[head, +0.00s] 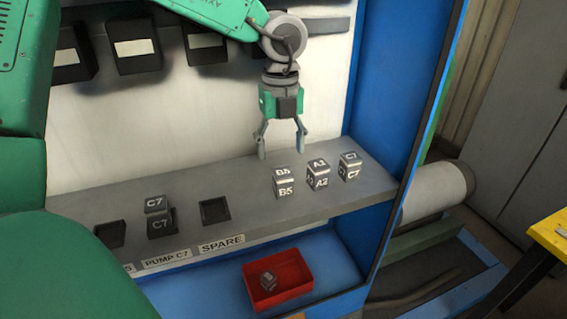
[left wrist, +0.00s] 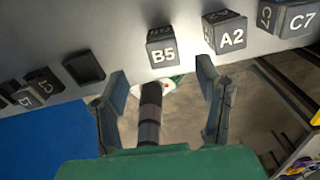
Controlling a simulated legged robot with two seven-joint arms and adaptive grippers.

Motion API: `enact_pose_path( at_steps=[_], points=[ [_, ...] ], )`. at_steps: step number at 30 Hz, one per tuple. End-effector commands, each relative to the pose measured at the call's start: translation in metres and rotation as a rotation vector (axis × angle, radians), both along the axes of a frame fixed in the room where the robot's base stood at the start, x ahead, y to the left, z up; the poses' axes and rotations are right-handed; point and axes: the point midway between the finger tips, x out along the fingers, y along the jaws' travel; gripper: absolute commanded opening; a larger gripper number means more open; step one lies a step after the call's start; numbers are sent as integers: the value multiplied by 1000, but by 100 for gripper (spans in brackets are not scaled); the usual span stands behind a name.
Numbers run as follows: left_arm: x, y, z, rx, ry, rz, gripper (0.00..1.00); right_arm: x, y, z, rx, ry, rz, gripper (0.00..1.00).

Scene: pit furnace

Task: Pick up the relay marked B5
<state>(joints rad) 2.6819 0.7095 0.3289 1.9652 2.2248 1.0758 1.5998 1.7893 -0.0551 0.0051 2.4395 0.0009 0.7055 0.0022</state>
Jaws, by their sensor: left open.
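The relay marked B5 (head: 284,182) is a small dark grey cube with white lettering. It stands on the grey shelf, left of the relay marked A2 (head: 318,174) and the right-hand relay marked C7 (head: 350,167). In the left wrist view the B5 relay (left wrist: 163,47) shows ahead, beyond the fingertips. My left gripper (head: 282,152) is open and empty, pointing down just above and behind the B5 relay in the head view. Its two fingers (left wrist: 160,82) stand apart in the left wrist view. My right gripper is not in view.
Another C7 relay (head: 157,219) sits at the socket labelled PUMP C7. The SPARE socket (head: 214,210) is empty. A red bin (head: 300,285) holding one dark relay (head: 268,281) stands below the shelf. A blue cabinet wall (head: 384,130) bounds the shelf at right.

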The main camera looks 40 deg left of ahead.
Motion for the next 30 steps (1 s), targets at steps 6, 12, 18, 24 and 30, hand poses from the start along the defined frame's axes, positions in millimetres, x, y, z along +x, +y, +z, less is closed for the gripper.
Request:
enact_pose_path(
  at_steps=[6,12,18,24,30],
  points=[
    [-2,-8,-12,8,1,-3,59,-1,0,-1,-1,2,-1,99],
    [4,-2,-40,3,4,-3,59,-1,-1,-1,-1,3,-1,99],
    [5,7,-71,-5,3,-3,59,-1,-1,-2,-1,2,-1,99],
    [5,7,-78,-7,0,-2,59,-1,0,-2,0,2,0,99],
    [6,2,-76,-1,0,-2,34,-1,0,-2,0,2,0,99]
  ],
)
